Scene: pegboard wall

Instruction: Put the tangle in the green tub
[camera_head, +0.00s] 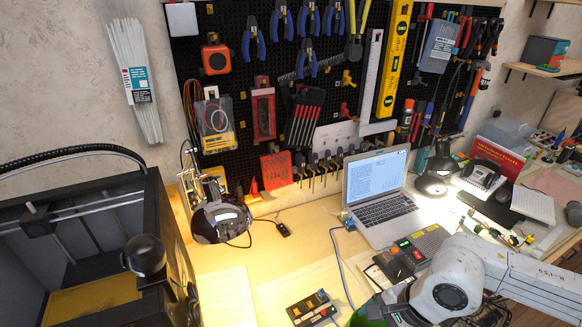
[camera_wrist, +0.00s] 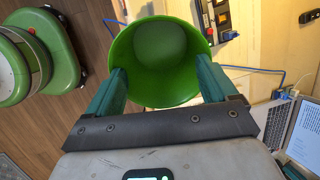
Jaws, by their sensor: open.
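The green tub (camera_wrist: 160,28) is in the upper middle of the wrist view, with its round mouth facing the camera. I see only its bare green inside and pale floor, and nothing in it. My gripper (camera_wrist: 162,74) is open, with one teal finger at each side of the tub's near part. I cannot tell whether the fingers touch it. In the head view my gripper is mostly hidden by my arm, and a green patch shows at the bottom edge. I cannot make out the tangle for certain in either view.
Loose coloured wires (camera_head: 495,235) lie at the right. A 3D printer frame (camera_head: 90,240) fills the left. A tool-hung pegboard (camera_head: 235,105) stands behind.

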